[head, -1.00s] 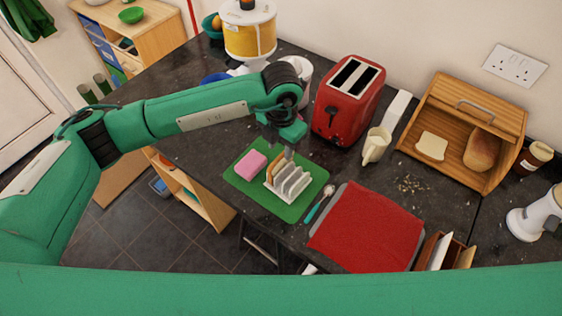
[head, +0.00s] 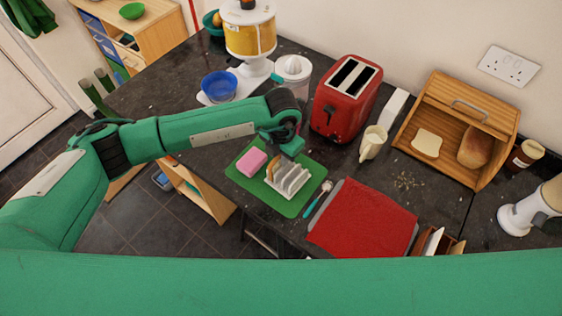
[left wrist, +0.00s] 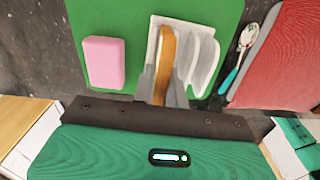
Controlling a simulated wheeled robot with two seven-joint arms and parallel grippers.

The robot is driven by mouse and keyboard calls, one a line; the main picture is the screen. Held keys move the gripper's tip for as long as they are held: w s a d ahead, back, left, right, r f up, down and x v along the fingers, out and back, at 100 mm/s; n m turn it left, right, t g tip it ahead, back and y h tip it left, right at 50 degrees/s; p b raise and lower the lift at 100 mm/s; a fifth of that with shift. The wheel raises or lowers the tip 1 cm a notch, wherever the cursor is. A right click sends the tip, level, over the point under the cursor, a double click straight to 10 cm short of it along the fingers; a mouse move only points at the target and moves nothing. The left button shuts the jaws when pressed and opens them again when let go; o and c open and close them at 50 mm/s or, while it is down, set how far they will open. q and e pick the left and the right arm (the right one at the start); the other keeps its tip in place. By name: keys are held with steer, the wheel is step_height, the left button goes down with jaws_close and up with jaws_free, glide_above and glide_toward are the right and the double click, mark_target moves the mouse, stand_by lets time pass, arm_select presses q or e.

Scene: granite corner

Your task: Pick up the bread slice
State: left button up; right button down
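A brown-crusted bread slice (left wrist: 166,48) stands on edge in a pale toast rack (left wrist: 203,60). In the head view the slice (head: 273,168) shows at the left end of the rack (head: 289,179), on a green mat (head: 293,208). My left gripper (left wrist: 163,86) is low over the rack, with a finger on each side of the slice's near end. I cannot tell whether the fingers touch it. In the head view my left gripper (head: 287,152) largely hides its fingertips. My right gripper is not in view.
A pink block (head: 252,162) lies beside the rack, and a spoon (head: 318,199) lies right of the mat. A red toaster (head: 345,100) and a cream jug (head: 373,142) stand behind. A wooden bread bin (head: 455,120) holds a loaf and another pale slice (head: 427,143).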

arm_select(q)
jaws_close()
